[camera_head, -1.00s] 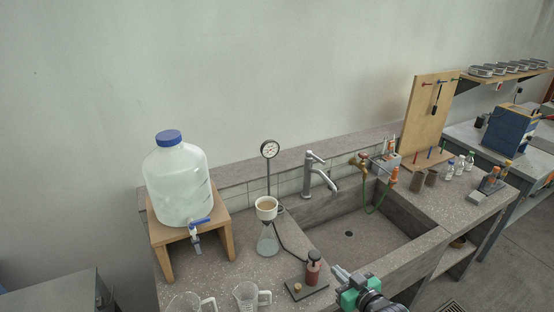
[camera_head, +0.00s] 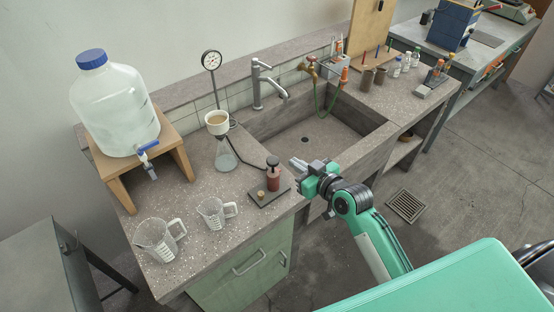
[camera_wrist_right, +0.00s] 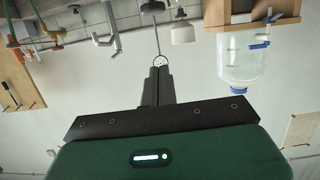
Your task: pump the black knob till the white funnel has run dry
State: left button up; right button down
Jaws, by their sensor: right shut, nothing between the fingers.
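The black knob (camera_head: 272,161) tops a red-brown hand pump (camera_head: 273,180) on a dark base plate (camera_head: 262,201) near the bench's front edge. The white funnel (camera_head: 213,129) holds beige liquid and sits on a clear conical flask (camera_head: 226,158). In the wrist view, which is upside down, the funnel (camera_wrist_right: 183,34) hangs near the top. My right gripper (camera_head: 295,163) is shut and empty, just right of the knob; whether it touches cannot be told. It also shows in the wrist view (camera_wrist_right: 158,72). My left gripper is not in view.
A dial gauge (camera_head: 211,60) stands behind the funnel. A large water bottle (camera_head: 115,108) sits on a wooden stand (camera_head: 180,150) at left. Two clear jugs stand at the front (camera_head: 160,240), (camera_head: 213,213). The sink (camera_head: 318,128) with its tap (camera_head: 262,85) lies behind my gripper.

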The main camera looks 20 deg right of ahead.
jog(key=p, duration=0.3)
send_over(273, 166)
jog(key=d, duration=0.1)
notch_tip(273, 166, down, 2)
jog(key=shift+s+d+f+p, duration=0.15)
jog(key=shift+f+p, duration=0.25)
jog(key=shift+f, duration=1.8)
notch_tip(273, 166, down, 4)
jog(key=b, duration=0.3)
jog(key=shift+s+b, duration=0.1)
jog(key=shift+b, duration=0.25)
